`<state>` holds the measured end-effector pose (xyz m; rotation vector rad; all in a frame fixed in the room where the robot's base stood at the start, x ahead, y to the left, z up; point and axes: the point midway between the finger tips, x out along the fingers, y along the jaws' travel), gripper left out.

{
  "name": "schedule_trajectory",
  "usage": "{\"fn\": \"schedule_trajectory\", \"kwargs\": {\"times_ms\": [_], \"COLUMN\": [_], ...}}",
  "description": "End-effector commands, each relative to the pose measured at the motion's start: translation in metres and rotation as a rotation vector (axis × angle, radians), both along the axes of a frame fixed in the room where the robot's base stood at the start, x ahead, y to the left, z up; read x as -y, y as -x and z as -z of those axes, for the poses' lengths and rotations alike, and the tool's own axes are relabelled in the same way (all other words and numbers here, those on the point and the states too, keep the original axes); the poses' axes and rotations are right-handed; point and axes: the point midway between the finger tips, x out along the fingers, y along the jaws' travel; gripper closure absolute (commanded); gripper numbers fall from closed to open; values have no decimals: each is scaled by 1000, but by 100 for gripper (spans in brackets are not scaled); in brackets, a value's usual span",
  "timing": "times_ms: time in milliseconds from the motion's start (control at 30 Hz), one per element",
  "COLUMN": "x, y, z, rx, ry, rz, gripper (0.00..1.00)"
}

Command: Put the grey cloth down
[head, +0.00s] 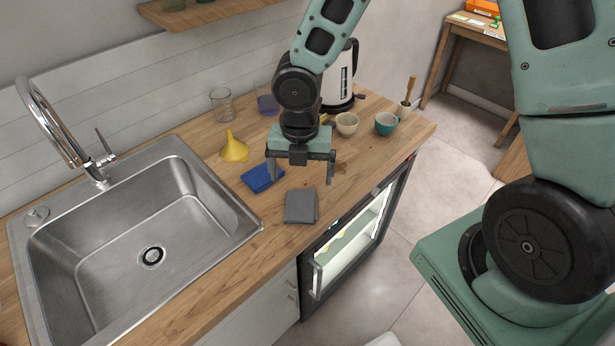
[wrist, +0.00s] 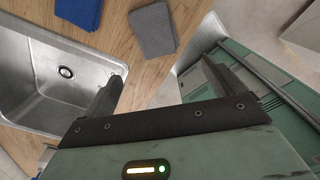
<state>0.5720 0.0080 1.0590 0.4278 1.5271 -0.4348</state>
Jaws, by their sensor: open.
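The grey cloth (head: 301,206) lies folded and flat on the wooden counter, near its front edge and to the right of the sink. It also shows at the top of the wrist view (wrist: 153,30). My gripper (head: 301,178) is open and empty, above the counter near the cloth and apart from it. In the wrist view its two fingers (wrist: 160,90) are spread wide with nothing between them.
A folded blue cloth (head: 262,177) lies just behind the grey one. A yellow funnel (head: 234,148), a glass beaker (head: 222,104), a kettle (head: 340,80), a cream cup (head: 347,123) and a teal cup (head: 386,123) stand farther back. The steel sink (head: 110,225) is at left.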

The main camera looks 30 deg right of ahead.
Motion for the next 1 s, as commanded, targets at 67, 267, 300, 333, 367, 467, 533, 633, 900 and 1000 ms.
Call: {"fn": "schedule_trajectory", "kwargs": {"times_ms": [67, 267, 300, 333, 367, 467, 533, 633, 900, 1000], "x": [-7, -28, -32, -35, -38, -45, -49, -53, -55, -55], "y": [11, 66, 79, 90, 100, 131, 150, 169, 183, 182], "z": [-17, -74, -84, -92, -99, -118, -127, -136, -141, -141], "rx": [11, 42, 44, 45, 44, 28, 8, -22, -52, -51], "ry": [16, 36, 31, 26, 20, -5, -19, -31, -36, -36], "rz": [127, 761, 902, 1007, 1110, 1420, 1598, 1780, 1919, 1917], "gripper": [6, 6, 6, 6, 6, 6, 6, 6, 6, 6]}}
